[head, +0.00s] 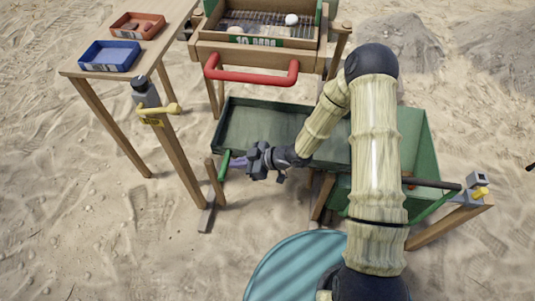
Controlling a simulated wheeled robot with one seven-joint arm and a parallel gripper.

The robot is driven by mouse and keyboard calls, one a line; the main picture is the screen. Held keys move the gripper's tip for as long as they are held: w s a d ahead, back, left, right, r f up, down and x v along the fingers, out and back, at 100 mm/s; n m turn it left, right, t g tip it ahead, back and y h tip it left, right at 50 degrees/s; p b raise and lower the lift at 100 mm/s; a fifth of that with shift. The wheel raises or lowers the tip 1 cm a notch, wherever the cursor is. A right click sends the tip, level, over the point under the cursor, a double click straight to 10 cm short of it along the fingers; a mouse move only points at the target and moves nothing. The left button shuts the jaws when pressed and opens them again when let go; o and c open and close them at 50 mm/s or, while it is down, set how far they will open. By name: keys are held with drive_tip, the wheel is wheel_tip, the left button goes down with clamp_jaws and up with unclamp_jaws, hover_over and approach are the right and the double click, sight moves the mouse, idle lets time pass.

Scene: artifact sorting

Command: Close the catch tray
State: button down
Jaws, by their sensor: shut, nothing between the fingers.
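The catch tray (262,124) is a long dark-green tray below and in front of the wooden sieve box. My arm crosses in front of it and hides much of its middle and right part. A short bright-green handle (224,165) shows by its near left corner. My gripper (236,165) is shut and points left, with its fingertips close beside the green handle. I cannot tell whether they touch it. I see nothing held in the fingers.
A sieve box (308,50) with a red handle (252,80) stands behind the tray. At left, a wooden table (75,71) holds a blue bin (110,56) and an orange bin (138,25). A yellow-handled valve (160,110) sits on a post. A teal round surface (290,265) is nearest me.

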drive_tip(key=p+v, duration=0.3)
drive_tip(key=v, duration=1.1)
drive_tip(key=shift+r+p, duration=0.3)
drive_tip(key=shift+r, duration=0.15)
